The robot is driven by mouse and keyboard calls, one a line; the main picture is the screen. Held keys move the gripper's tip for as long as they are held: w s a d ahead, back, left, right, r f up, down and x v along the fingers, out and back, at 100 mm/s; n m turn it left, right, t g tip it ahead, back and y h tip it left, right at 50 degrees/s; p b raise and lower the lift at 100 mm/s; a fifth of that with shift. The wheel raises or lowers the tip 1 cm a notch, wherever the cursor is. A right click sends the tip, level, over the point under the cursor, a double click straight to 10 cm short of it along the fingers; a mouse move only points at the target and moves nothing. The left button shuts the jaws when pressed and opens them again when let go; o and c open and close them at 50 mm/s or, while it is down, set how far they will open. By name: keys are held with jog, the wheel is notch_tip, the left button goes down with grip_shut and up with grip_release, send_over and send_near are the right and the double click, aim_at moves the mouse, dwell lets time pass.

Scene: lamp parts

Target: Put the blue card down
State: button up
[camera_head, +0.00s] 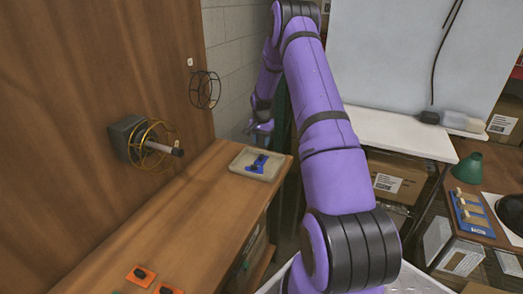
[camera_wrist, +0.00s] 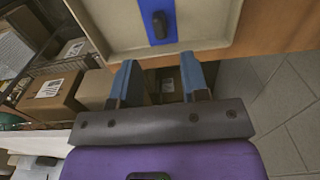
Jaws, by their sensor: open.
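The blue card (camera_head: 258,165) with a dark knob lies in a shallow beige tray (camera_head: 240,158) at the far end of the wooden bench. In the wrist view the blue card (camera_wrist: 163,38) shows as an upright strip with its dark knob, inside the tray (camera_wrist: 212,25), cut off by the top edge. My gripper (camera_wrist: 160,75) is open and empty, its two blue fingers apart just short of the tray's near rim. In the head view my gripper (camera_head: 262,128) hangs past the far end of the bench, partly dark and small.
Two orange cards (camera_head: 140,276) with black knobs lie on the near bench. A wire cage lamp (camera_head: 153,145) juts from the wooden wall panel. A side table holds a green shade (camera_head: 467,168) and a blue board (camera_head: 470,214).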

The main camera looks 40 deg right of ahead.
jog(key=s+a+r+n, duration=0.1)
jog(key=a+r, duration=0.3)
jog(key=r, duration=0.3)
jog(key=s+a+r+n+t, duration=0.1)
jog(key=a+r, duration=0.3)
jog(key=r, duration=0.4)
jog(key=s+a+r+n, duration=0.1)
jog(key=a+r, duration=0.3)
jog(key=r, duration=0.3)
jog(key=s+a+r+n+t+h, duration=0.1)
jog(key=s+a+r+n, duration=0.2)
jog(key=s+a+r, duration=0.65)
jog(key=s+a+r+n+t, duration=0.1)
jog(key=s+a+r+n, duration=0.1)
jog(key=s+a, duration=0.3)
jog(key=s+a+r+n+t, duration=0.1)
jog(key=s+a, duration=0.4)
jog(key=s, duration=0.6)
jog(key=s+a+r+n+t+y, duration=0.1)
jog(key=s+a+r+n, duration=0.2)
jog(key=s, duration=0.5)
jog(key=shift+s+a+r+n, duration=0.3)
jog(key=shift+a+n, duration=0.4)
jog(key=shift+a, duration=0.35)
